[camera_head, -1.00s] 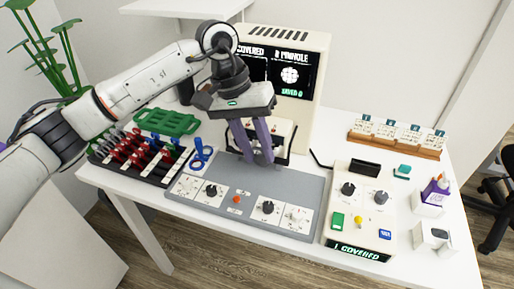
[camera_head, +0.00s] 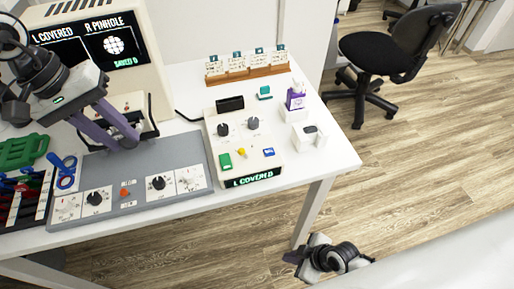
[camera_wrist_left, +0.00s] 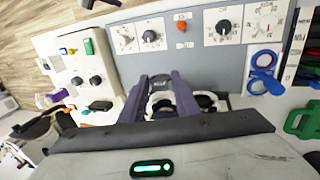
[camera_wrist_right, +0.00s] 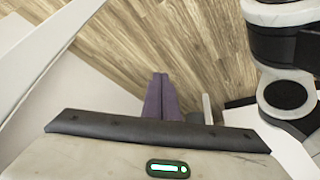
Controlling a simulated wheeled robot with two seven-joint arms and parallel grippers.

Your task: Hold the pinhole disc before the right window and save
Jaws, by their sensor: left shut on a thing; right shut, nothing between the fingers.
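My left gripper (camera_head: 130,140) is shut at the viewer opening (camera_head: 150,125) below the tester's screen (camera_head: 95,48). I take the thing between its fingers to be the pinhole disc, which is mostly hidden. In the left wrist view the fingers (camera_wrist_left: 172,82) reach over the viewer. The screen reads "L COVERED", "R PINHOLE" and "SAVED 0", with a white dotted disc picture. My right gripper (camera_head: 291,257) is shut and empty, beside the table, over the floor.
A grey panel with dials (camera_head: 140,165) lies before the viewer. A blue ringed piece (camera_head: 66,172), a green tray (camera_head: 22,150) and a dark rack (camera_head: 20,205) are at left. A wooden card rack (camera_head: 250,76) and a purple bottle (camera_head: 296,97) stand at right. An office chair (camera_head: 400,50) stands beyond.

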